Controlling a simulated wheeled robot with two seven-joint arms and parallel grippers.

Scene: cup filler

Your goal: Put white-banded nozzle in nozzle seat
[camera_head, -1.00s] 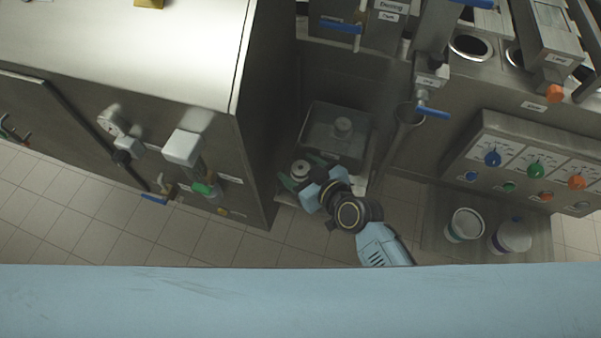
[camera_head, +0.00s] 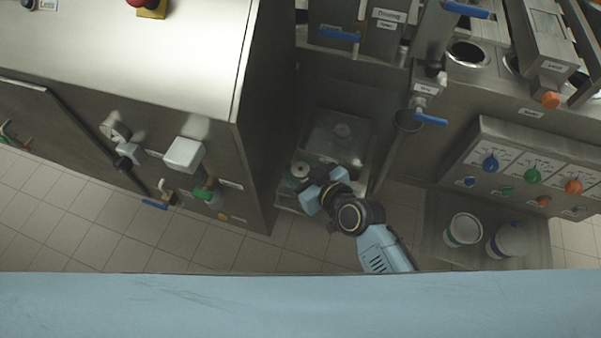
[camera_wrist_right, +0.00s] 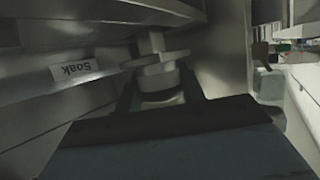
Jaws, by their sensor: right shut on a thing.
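A grey flanged nozzle (camera_head: 300,169) stands upright at the lower left of the soak area in the head view. In the right wrist view the same nozzle (camera_wrist_right: 160,67) shows a wide flange and a paler band low on its body. My right gripper (camera_wrist_right: 158,98) is shut on it, with dark fingers on either side of its lower part. In the head view my right gripper (camera_head: 305,182) is partly hidden by its own wrist. I cannot tell whether the nozzle touches what is below it. The nozzle seat cannot be made out. My left gripper is out of view.
The steel cabinet (camera_head: 255,120) rises left of my gripper. Two white tubs (camera_head: 464,229) sit on the right shelf.

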